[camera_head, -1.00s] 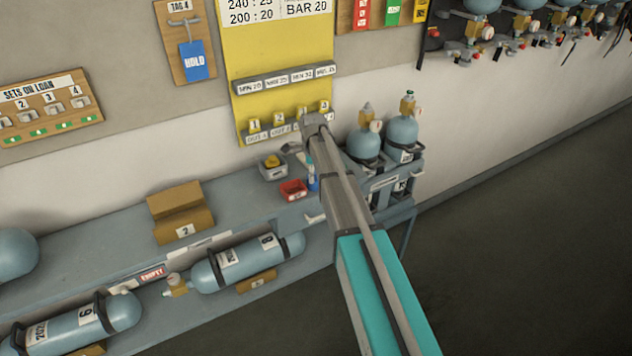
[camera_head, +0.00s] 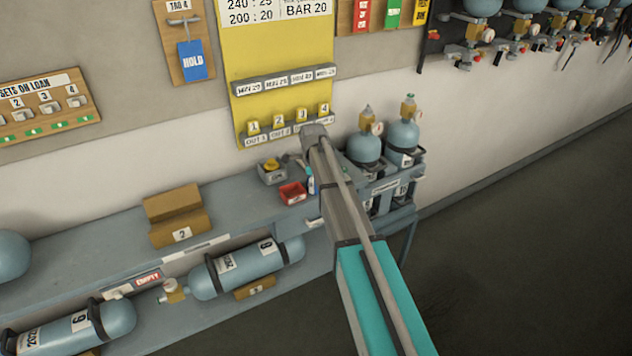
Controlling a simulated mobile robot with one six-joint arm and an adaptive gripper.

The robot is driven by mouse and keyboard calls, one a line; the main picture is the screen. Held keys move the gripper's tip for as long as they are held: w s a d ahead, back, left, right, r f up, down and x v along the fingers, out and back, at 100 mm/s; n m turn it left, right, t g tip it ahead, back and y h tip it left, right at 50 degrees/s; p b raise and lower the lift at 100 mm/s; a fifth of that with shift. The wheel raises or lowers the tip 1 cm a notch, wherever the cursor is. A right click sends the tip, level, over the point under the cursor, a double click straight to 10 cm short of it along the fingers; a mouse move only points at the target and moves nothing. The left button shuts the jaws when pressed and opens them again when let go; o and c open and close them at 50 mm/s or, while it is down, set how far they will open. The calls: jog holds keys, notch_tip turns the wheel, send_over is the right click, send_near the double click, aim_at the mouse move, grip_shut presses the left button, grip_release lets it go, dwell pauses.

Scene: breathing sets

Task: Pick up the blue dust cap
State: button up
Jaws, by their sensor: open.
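I cannot make out a blue dust cap for certain. A small blue and white upright item (camera_head: 311,182), perhaps a bottle, stands on the bench beside a red tray (camera_head: 292,194); what lies in the tray is too small to tell. My gripper (camera_head: 297,161) is at the far end of my arm, open, above the back of the bench near the red tray. It is small and partly hidden by my own wrist, and I see nothing held in it.
A grey box with a yellow item (camera_head: 272,172) stands left of the tray. Two upright blue cylinders (camera_head: 403,132) stand in a rack at right. A brown cradle (camera_head: 178,214) sits on the bench (camera_head: 110,237). A yellow board (camera_head: 275,55) hangs behind.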

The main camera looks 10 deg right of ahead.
jog(key=c, duration=0.6)
jog(key=shift+r, duration=0.15)
jog(key=shift+r+p, duration=0.95)
jog(key=shift+p, duration=0.2)
jog(key=s+d+r+p, duration=0.1)
jog(key=s+r+p, duration=0.2)
jog(key=s, duration=0.1)
jog(key=s+d+r+p, duration=0.1)
jog(key=s+r+p, duration=0.3)
jog(key=s, duration=0.1)
jog(key=s+d+r+p, duration=0.1)
jog(key=s+r+p, duration=0.2)
jog(key=s, duration=0.1)
jog(key=shift+s+d+r+p, duration=0.2)
jog(key=shift+s+r+p, duration=0.1)
jog(key=shift+r+p, duration=0.1)
